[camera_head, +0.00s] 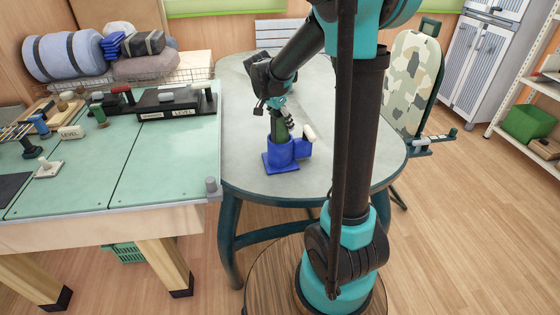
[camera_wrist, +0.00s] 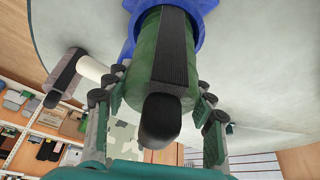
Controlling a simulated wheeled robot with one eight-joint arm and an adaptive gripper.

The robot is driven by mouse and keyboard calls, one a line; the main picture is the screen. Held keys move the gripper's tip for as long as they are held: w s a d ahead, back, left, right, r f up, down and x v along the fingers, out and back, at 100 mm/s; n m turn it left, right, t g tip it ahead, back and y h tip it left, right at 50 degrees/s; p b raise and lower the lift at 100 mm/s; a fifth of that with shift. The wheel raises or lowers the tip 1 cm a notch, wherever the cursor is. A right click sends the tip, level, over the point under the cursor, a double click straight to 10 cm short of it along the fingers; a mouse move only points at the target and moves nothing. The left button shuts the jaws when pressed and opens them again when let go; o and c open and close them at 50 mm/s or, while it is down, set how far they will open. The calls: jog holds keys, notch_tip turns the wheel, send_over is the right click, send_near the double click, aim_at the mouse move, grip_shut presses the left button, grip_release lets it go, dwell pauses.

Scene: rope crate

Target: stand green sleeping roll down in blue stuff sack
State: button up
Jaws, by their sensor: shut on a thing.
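The blue stuff sack (camera_head: 281,156) stands upright on the grey-topped table, with a flat blue base and a smaller part on its right side. In the wrist view its blue rim (camera_wrist: 206,18) surrounds the far end of the green sleeping roll (camera_wrist: 143,55). The roll, with a black strap along it, stands roughly upright in the sack's mouth in the head view (camera_head: 278,130). My gripper (camera_head: 281,116) is above the sack, shut on the roll's upper part; in the wrist view its fingers (camera_wrist: 160,88) flank the roll. The roll's lower end is hidden inside the sack.
A white-topped piece (camera_head: 309,132) is close at the sack's right. The grey table (camera_head: 245,100) is otherwise mostly clear around the sack. A green workbench (camera_head: 150,175) with a black level stand (camera_head: 176,103) and small tools adjoins on the left. A camouflage board (camera_head: 412,80) stands at right.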

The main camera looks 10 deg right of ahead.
aim_at(275, 112)
jog(key=shift+f, duration=1.85)
dwell(1.6)
jog(key=o, duration=1.5)
jog(key=v, duration=1.2)
jog(key=shift+d, duration=0.1)
jog(key=s+d+f+n+y, duration=0.1)
jog(key=s+d+f+n, duration=0.1)
jog(key=s+f, duration=0.3)
jog(key=s+d+f+n+t+y, duration=0.1)
jog(key=s+f+n, duration=0.4)
jog(key=s, duration=0.5)
jog(key=s+d+f+n+y, duration=0.1)
jog(key=s+d+f+n, duration=0.2)
jog(key=s, duration=0.4)
jog(key=shift+s+d+f+n+t+y, duration=0.2)
jog(key=shift+f+n, duration=0.1)
jog(key=shift+f, duration=0.25)
jog(key=shift+s+d+f+n+t+y, duration=0.1)
jog(key=shift+s+d+f+n+y, duration=0.15)
jog(key=shift+f, duration=0.3)
